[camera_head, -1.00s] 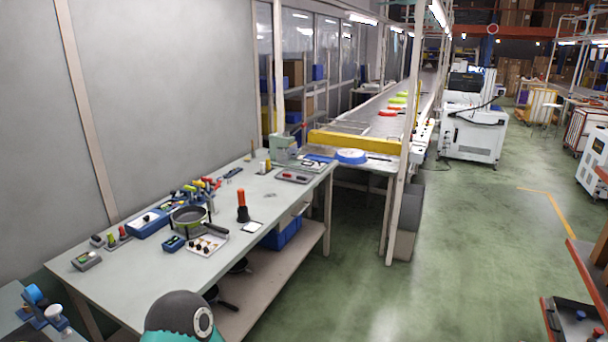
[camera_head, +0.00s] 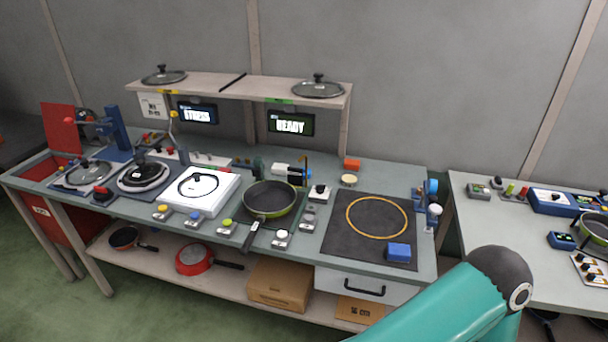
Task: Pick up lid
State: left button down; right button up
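Two glass lids with dark knobs rest on the raised shelf: the left lid (camera_head: 163,75) and the right lid (camera_head: 318,87). Another glass lid (camera_head: 89,173) lies at the left end of the bench, and a dark lid-like disc (camera_head: 143,175) sits beside it. A green-rimmed pan (camera_head: 270,200) stands mid-bench with its handle toward the front. A teal arm link of mine crosses the lower right. Neither of my grippers is in view, so I cannot see whether they hold anything.
The raised shelf (camera_head: 235,88) has screens reading "STRESS" and "READY" below it. A black mat (camera_head: 340,238) with an orange ring lies right of the pan. A second bench (camera_head: 510,240) stands at right.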

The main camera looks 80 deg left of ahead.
aim_at(199, 184)
jog(key=u, duration=0.15)
jog(key=i, duration=0.25)
jog(key=u, duration=2.45)
jog(key=i, duration=0.2)
jog(key=u, duration=1.35)
jog(key=k, duration=0.35)
jog(key=u, duration=0.55)
jog(key=i, duration=1.4)
jog(key=z, duration=0.5)
